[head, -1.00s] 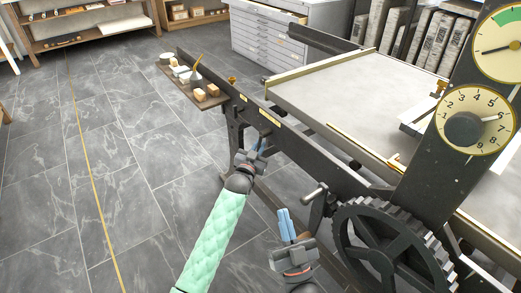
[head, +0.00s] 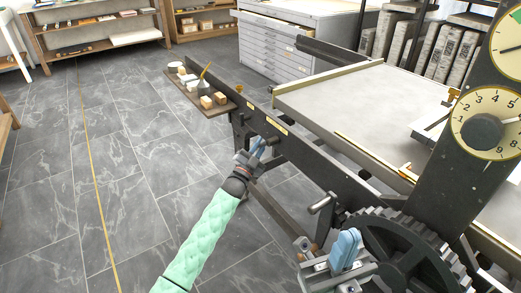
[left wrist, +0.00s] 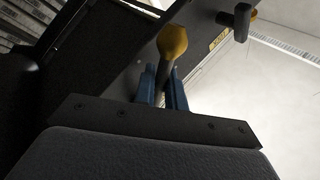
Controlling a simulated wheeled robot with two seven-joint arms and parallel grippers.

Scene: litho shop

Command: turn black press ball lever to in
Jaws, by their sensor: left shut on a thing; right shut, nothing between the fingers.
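The black press (head: 310,155) stands diagonally from the centre to the right in the head view. My left gripper (head: 259,146) is at the press's near side, below its bed. In the left wrist view its blue fingers (left wrist: 164,88) are shut on the dark stem of the ball lever, whose amber rounded end (left wrist: 172,40) shows beyond the fingertips. In the head view the lever is mostly hidden by the gripper. My right gripper (head: 346,247) is shut and empty, in front of the large gear wheel (head: 400,255).
A small wooden shelf (head: 214,111) with blocks sticks out at the press's far end. A crank handle (head: 320,204) projects near the gear wheel. A numbered dial (head: 505,135) is at the right. Grey drawers (head: 275,52) stand behind. The tiled floor at left is clear.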

